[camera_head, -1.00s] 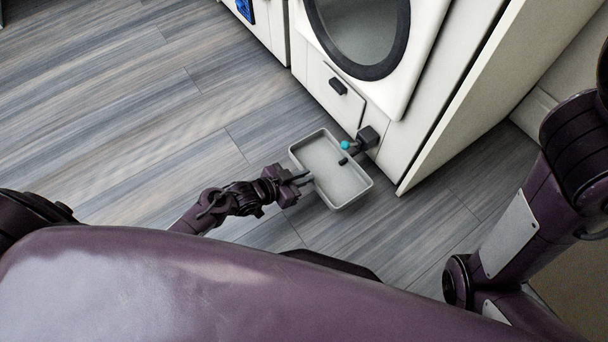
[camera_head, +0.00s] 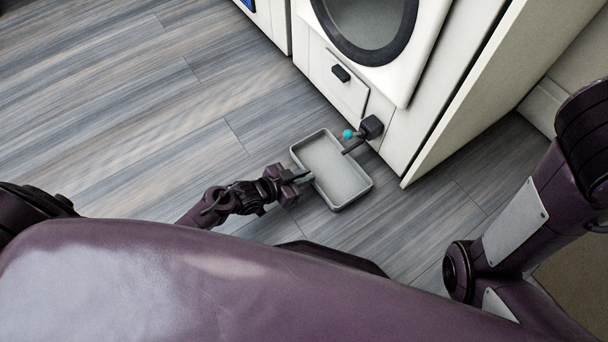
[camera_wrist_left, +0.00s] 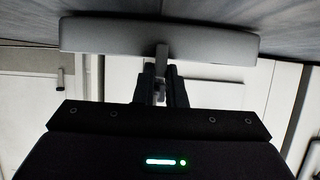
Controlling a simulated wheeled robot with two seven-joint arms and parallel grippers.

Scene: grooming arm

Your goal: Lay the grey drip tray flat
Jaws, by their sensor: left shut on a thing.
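The grey drip tray (camera_head: 335,170) is a shallow rectangle with rounded corners and a raised rim. Its open side faces up in the head view and it looks empty. My left gripper (camera_head: 304,177) is at its left edge, shut on it. In the left wrist view the tray (camera_wrist_left: 160,40) shows edge-on as a long pale bar, roughly level. The left fingers (camera_wrist_left: 160,92) close on a thin grey tab below it. Whether the tray touches the floor cannot be told. My right gripper is out of view.
A white cabinet (camera_head: 398,135) with a round dark-rimmed door (camera_head: 366,25) stands just beyond the tray. Bare wood-look floor (camera_head: 130,120) lies to the left.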

